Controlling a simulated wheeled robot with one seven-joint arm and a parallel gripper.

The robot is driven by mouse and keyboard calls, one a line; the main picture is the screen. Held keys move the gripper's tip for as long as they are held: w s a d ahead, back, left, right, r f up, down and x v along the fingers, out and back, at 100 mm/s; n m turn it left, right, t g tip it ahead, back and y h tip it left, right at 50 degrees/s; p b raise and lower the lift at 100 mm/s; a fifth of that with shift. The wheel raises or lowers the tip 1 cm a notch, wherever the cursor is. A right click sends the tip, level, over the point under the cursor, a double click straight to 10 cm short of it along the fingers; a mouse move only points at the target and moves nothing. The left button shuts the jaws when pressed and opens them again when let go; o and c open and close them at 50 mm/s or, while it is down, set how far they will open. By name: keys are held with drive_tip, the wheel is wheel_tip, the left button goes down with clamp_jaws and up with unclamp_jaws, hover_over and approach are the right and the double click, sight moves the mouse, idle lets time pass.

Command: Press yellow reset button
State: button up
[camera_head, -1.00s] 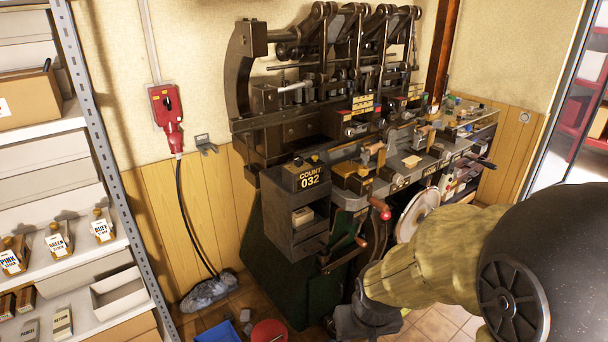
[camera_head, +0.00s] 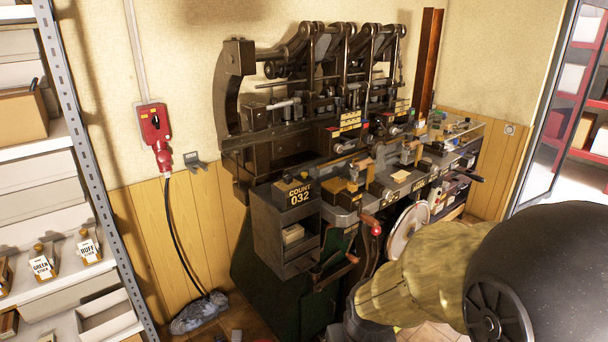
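The counter box (camera_head: 290,205) marked COUNT 032 sits at the front left of the dark press (camera_head: 262,115). Two small knobs or buttons show on its top. One looks dark, and the other, a yellowish button (camera_head: 303,176), is small and hard to make out. My arm comes in from the lower right in front of the press, with its dark wrist part at the bottom edge. The fingers of my gripper do not show. Nothing of mine touches the counter box in this view.
A crank handle (camera_head: 337,268) and a red knob (camera_head: 376,230) stick out below and right of the counter. A red wall switch (camera_head: 154,130) with a cable hangs left of the press. A shelf rack (camera_head: 92,185) stands at far left. Some floor shows between rack and press.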

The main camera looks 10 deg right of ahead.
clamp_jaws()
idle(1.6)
